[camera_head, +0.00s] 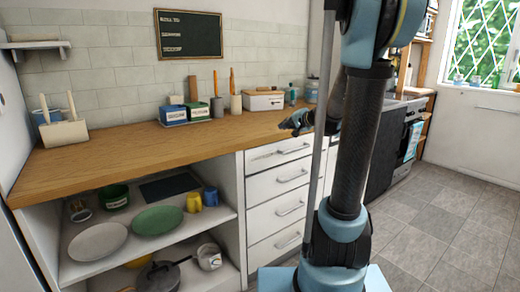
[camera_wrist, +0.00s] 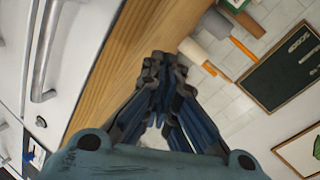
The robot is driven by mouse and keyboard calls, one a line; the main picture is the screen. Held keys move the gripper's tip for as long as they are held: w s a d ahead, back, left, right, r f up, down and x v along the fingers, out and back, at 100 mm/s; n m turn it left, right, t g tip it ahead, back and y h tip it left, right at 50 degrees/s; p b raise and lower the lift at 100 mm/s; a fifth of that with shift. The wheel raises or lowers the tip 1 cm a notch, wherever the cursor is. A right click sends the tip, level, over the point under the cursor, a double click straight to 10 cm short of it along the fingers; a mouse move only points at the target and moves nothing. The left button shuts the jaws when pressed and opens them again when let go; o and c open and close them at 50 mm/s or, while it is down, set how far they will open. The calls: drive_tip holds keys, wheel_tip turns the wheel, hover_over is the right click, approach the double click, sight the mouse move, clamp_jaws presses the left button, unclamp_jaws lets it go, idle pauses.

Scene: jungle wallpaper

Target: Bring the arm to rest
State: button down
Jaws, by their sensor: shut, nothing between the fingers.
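My gripper (camera_wrist: 163,62) is in the middle of the wrist view, with its two dark fingers closed together at the tips and nothing between them. In the head view my gripper (camera_head: 284,124) shows small and dark in front of the counter's right part, apart from the drawers below. My arm rises blue and black at the right of the head view and hides part of the counter and cabinets behind it.
The wooden counter (camera_head: 130,150) bears a white box (camera_head: 263,100), blue and green containers and utensil holders. White drawers (camera_head: 275,190) stand below. Open shelves hold plates (camera_head: 157,220), mugs and a pan. Tiled floor (camera_head: 450,220) at the right is clear.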

drive_tip(key=s+d+f+n+g+h, duration=0.2)
drive_tip(key=s+f, duration=0.4)
drive_tip(key=s, duration=0.7)
drive_tip(key=s+d+f+n+g+h, duration=0.2)
drive_tip(key=s+f, duration=0.4)
drive_tip(key=s, duration=0.7)
drive_tip(key=s+d+f+n+g+h, duration=0.3)
drive_tip(key=s+f+g, duration=0.2)
drive_tip(key=s, duration=0.8)
drive_tip(key=shift+s+d+f+h, duration=0.25)
drive_tip(key=shift+d+f+h, duration=0.15)
drive_tip(key=shift+f, duration=0.45)
